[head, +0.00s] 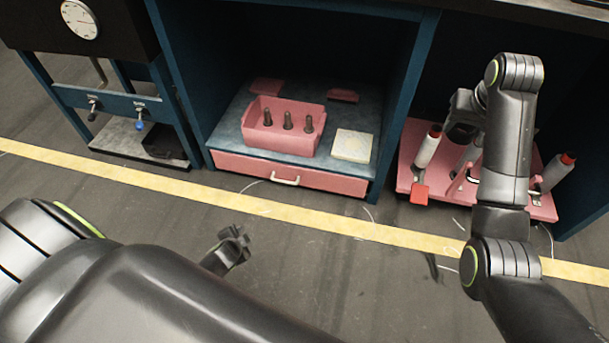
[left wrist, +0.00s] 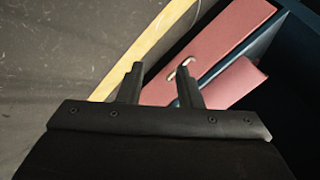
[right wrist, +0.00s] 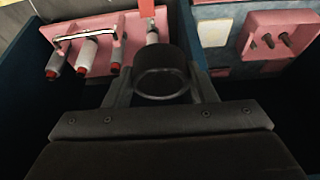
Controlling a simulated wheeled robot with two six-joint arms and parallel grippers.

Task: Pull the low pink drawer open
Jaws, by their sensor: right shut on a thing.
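The low pink drawer (head: 240,168) sits shut under the blue shelf, its pale handle (head: 285,181) at the middle of its front. The drawer front also shows in the left wrist view (left wrist: 222,32), with the handle (left wrist: 184,64) beyond the fingers. My left gripper (head: 234,243) is open and empty, in front of the drawer and apart from the handle. My right gripper (head: 462,115) is over the pink bobbin rack at the right. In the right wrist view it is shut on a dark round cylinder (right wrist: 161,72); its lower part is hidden.
A pink box (head: 284,138) with dark pegs and a pale pad (head: 352,146) stand on the shelf above the drawer. The pink rack (head: 404,182) with several bobbins is at the right. A yellow floor stripe (head: 200,189) crosses open floor before the drawer.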

